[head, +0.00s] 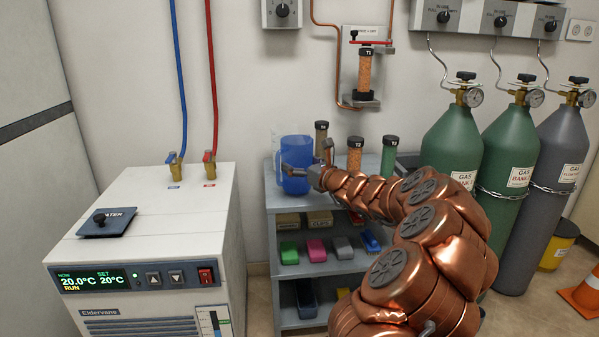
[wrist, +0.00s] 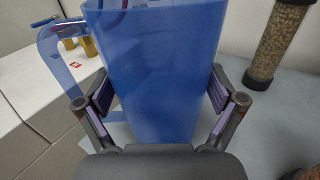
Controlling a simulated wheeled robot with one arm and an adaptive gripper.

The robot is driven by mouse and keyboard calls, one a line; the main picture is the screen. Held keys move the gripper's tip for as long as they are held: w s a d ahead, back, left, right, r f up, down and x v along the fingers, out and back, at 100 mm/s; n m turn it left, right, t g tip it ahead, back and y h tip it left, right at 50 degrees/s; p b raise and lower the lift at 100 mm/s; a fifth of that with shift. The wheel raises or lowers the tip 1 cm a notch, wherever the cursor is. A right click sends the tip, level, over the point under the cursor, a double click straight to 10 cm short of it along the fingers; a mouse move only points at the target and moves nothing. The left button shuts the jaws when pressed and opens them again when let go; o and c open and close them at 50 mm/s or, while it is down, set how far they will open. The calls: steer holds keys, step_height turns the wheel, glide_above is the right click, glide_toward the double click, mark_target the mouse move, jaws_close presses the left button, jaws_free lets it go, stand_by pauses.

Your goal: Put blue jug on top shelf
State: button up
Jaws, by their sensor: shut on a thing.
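The blue jug (head: 296,158) is upright at the top shelf (head: 275,203) of the grey shelf unit, near its left side. I cannot tell whether its base touches the shelf. My gripper (head: 303,179) is shut on the jug from the front. In the wrist view the gripper's fingers (wrist: 160,95) press on both sides of the translucent blue jug body (wrist: 155,75), with its handle (wrist: 58,65) out to the left. The jug's lower front is partly hidden by the gripper.
Capped columns, one orange (head: 354,155) and one green (head: 389,158), stand on the top shelf to the right, with a brown one (head: 321,135) behind. A white chiller (head: 150,240) stands left. Gas cylinders (head: 455,140) stand right. Lower shelves hold small coloured items.

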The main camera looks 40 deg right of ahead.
steer(key=shift+f, duration=0.4)
steer(key=shift+f, duration=0.15)
steer(key=o, duration=0.9)
steer(key=shift+o, duration=0.2)
steer(key=shift+s+r, duration=0.25)
steer(key=shift+s, duration=0.05)
steer(key=s+a+p, duration=0.1)
steer(key=s+p, duration=0.2)
steer(key=s, duration=0.8)
steer(key=shift+s+p, duration=0.2)
steer(key=shift+p, duration=0.1)
steer(key=shift+a, duration=0.15)
